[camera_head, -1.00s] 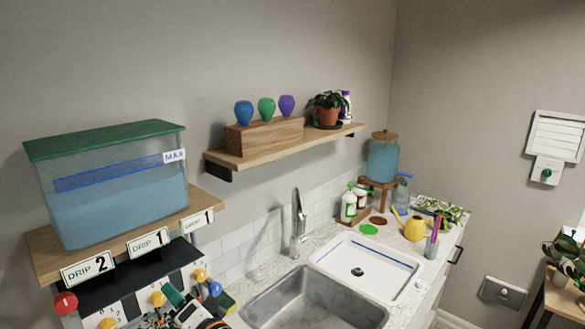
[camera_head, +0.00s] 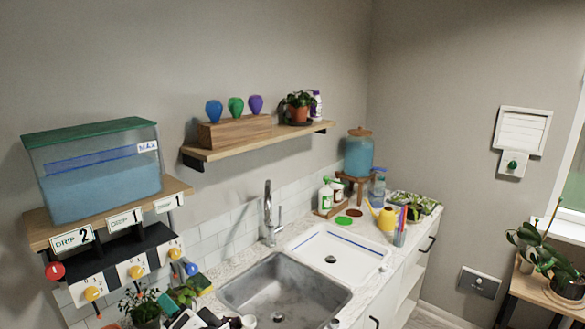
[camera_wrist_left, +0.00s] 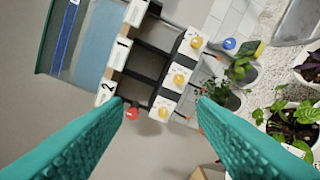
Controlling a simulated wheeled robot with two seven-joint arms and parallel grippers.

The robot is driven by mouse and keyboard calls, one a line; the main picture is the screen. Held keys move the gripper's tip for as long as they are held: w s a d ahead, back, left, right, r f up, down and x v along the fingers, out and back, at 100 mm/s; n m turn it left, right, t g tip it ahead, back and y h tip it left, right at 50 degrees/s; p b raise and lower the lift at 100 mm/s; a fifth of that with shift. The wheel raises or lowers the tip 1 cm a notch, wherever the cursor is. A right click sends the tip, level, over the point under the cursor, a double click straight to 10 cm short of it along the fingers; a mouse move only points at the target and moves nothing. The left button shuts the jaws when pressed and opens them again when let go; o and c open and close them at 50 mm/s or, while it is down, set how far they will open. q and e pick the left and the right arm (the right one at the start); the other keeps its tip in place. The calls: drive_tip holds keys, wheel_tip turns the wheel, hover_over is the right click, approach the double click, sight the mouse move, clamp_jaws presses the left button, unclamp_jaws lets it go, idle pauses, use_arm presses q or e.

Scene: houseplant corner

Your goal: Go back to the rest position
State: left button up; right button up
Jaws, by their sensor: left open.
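My left gripper has two teal, ribbed fingers spread wide in the left wrist view (camera_wrist_left: 161,108), with nothing between their tips. In the head view only a small part of it shows at the bottom edge, near the potted plants left of the sink, partly cut off. Beyond the fingers the wrist view shows the drip panel with its yellow knobs (camera_wrist_left: 179,80) and a red knob (camera_wrist_left: 132,113). My right gripper is not in view.
The water tank (camera_head: 95,178) stands on a shelf above the drip panel. Potted plants (camera_head: 143,306) crowd the counter below it. The steel sink (camera_head: 283,290), faucet (camera_head: 268,212) and white tray (camera_head: 335,252) lie to the right. A yellow watering can (camera_head: 385,218) stands farther back.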

use_arm(q)
drive_tip(key=s+a+f+n+g+h, duration=0.25)
drive_tip(key=s+f+g+h, duration=0.2)
drive_tip(key=s+f, duration=0.8)
drive_tip(key=s+d+f+g+h, duration=0.2)
drive_tip(key=s+f+h, duration=0.15)
drive_tip(key=s, duration=0.45)
drive_tip(key=s+d+f+g+h, duration=0.2)
drive_tip(key=s+h, duration=0.2)
drive_tip(key=s, duration=0.4)
wheel_tip(320, 180, down, 32)
drive_tip(key=r+b, duration=0.1)
drive_tip(key=b, duration=0.6)
drive_tip(key=s+a+f+g+b, duration=0.1)
drive_tip(key=s+f+b, duration=0.2)
drive_tip(key=s+f, duration=0.5)
drive_tip(key=s+a+f+m+g+b, duration=0.1)
drive_tip(key=s+a+f+b, duration=0.1)
drive_tip(key=s+f, duration=0.7)
wheel_tip(320, 180, down, 8)
drive_tip(key=shift+s+f+b, duration=0.15)
drive_tip(key=shift+s+b, duration=0.15)
drive_tip(key=shift+b, duration=0.45)
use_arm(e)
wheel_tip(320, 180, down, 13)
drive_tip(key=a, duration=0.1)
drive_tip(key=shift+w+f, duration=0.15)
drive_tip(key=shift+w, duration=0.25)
